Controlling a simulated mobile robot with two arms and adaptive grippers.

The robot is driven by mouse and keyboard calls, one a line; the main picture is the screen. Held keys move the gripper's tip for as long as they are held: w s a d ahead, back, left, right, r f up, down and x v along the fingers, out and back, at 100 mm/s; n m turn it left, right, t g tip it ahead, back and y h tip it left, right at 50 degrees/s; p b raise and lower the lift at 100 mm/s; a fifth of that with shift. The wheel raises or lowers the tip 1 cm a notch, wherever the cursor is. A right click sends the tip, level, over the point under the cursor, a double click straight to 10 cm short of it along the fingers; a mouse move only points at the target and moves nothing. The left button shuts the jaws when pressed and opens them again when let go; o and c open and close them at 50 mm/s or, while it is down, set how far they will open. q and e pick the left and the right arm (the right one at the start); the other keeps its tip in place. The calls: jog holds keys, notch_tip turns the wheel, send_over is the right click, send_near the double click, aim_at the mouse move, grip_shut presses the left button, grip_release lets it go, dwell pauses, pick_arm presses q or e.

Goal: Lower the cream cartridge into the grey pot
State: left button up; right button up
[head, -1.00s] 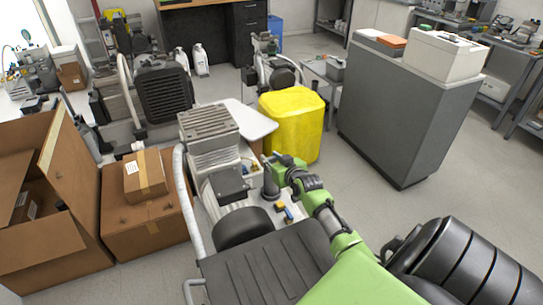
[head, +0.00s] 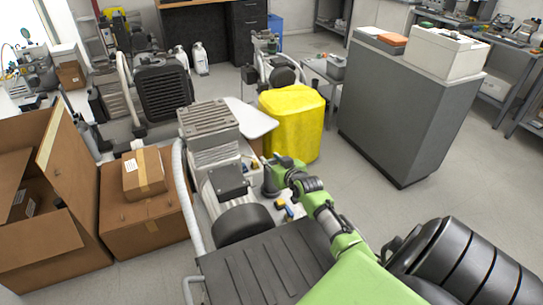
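The grey pot (head: 271,184) stands upright on the compressor's light base plate, beside the motor. My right gripper (head: 267,162) is directly at the top of the pot, with the green arm reaching in from the lower right. The fingers are small and dark here, and I cannot tell whether they are open or shut. I cannot make out the cream cartridge; the gripper and the pot's wall may hide it. My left gripper is not in view.
The compressor (head: 208,125) has a finned head and a dark motor (head: 242,222) left of the pot. Small yellow and blue parts (head: 284,207) lie right of the pot. A yellow bin (head: 293,125) stands behind, a grey cabinet (head: 405,110) to the right, cardboard boxes (head: 145,215) to the left.

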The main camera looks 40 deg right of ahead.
jog(key=o, duration=0.3)
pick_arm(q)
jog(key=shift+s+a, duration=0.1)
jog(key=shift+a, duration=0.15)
pick_arm(e)
jog(key=v, duration=0.8)
jog(key=shift+d, duration=0.1)
